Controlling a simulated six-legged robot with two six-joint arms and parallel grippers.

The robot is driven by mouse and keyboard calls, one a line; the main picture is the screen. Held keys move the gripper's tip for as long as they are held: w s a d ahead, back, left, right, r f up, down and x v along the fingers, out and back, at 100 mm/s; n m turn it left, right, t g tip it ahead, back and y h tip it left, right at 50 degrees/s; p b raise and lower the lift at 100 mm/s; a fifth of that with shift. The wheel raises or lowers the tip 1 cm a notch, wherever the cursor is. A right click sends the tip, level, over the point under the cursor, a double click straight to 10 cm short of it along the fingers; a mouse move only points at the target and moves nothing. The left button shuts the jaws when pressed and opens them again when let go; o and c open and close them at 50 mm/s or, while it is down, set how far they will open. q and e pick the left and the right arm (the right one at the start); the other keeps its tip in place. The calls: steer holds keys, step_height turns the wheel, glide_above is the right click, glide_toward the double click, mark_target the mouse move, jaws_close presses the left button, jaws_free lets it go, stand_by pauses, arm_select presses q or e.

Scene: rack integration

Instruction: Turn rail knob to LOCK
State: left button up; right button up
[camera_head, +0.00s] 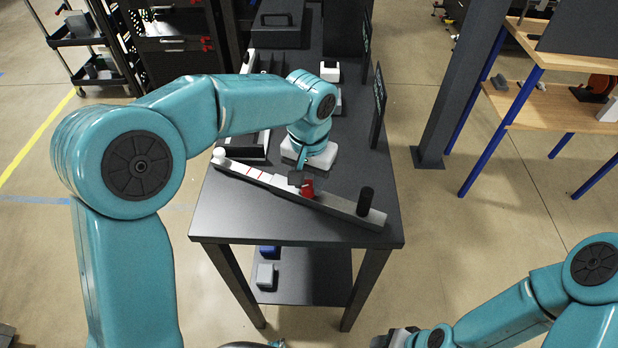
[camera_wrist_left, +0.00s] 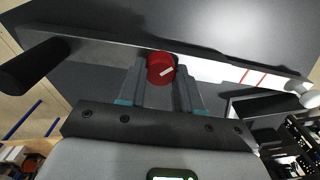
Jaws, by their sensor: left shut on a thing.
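The rail (camera_head: 335,204) is a long grey bar lying across the near end of the dark table. A white strip with red lines (camera_wrist_left: 235,74) lies along the rail beside the knob. My right gripper (camera_head: 395,338) is low at the bottom edge, its fingers unclear.
A black upright cylinder (camera_head: 365,201) stands on the rail's right end, and a white ball (camera_head: 218,154) is at its left end. Dark upright panels (camera_head: 378,105) stand along the table's right edge. A grey post (camera_head: 452,90) and a wooden bench (camera_head: 545,100) are at the right.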

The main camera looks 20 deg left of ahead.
mark_target(309, 184)
arm_select(q)
steer(key=shift+r+n, duration=0.15)
steer(key=shift+n, duration=0.65)
stand_by(1.3)
steer(key=o, duration=1)
step_height(309, 184, up, 16)
steer(key=shift+r+p, duration=0.2)
steer(key=shift+p, duration=0.8)
